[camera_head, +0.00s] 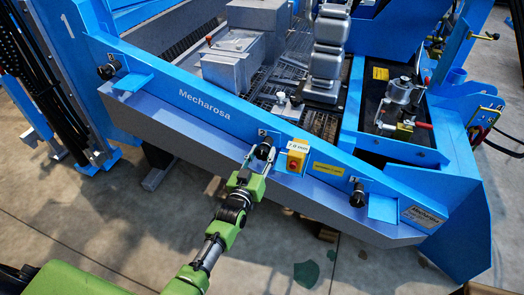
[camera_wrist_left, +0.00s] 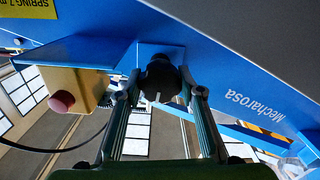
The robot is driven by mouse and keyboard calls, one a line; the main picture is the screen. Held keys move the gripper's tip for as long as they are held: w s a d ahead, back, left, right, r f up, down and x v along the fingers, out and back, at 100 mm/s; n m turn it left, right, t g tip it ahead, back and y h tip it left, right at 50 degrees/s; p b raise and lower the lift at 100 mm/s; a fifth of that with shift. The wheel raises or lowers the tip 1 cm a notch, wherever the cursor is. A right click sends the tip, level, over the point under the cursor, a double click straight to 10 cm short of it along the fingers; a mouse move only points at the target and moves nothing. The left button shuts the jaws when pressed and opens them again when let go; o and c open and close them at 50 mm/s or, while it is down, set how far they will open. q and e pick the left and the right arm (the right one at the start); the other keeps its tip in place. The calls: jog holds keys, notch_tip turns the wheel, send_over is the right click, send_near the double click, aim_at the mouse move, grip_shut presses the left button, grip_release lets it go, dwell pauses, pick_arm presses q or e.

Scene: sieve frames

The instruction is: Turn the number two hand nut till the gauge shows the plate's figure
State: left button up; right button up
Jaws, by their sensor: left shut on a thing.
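The number two hand nut (camera_head: 264,151), a black knob, sits on the blue front beam under a small "2" label. It also shows in the wrist view (camera_wrist_left: 160,78), with a pale mark on its lower edge. My left gripper (camera_head: 258,162) is shut on it, one finger on each side (camera_wrist_left: 163,92). A small white readout (camera_head: 298,146), apparently the gauge, seems to read "7.0 mm". A yellow plate (camera_head: 328,168) is right of it; in the wrist view the plate (camera_wrist_left: 28,8) reads "SPRING 7 m", cut off by the edge. My right gripper is not in view.
A yellow box with a red button (camera_head: 293,161) sits close right of the gripped nut. Other black hand nuts are at the beam's left (camera_head: 108,70) and right (camera_head: 357,196). Blue brackets stick out beside them. The floor in front of the beam is mostly clear.

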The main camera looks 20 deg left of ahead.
pick_arm(q)
jog(key=shift+m+p, duration=0.4)
jog(key=shift+m, duration=0.9)
jog(key=o, duration=1.1)
jog(key=s, duration=1.2)
jog(key=shift+a, duration=0.2)
jog(key=shift+f, duration=0.1)
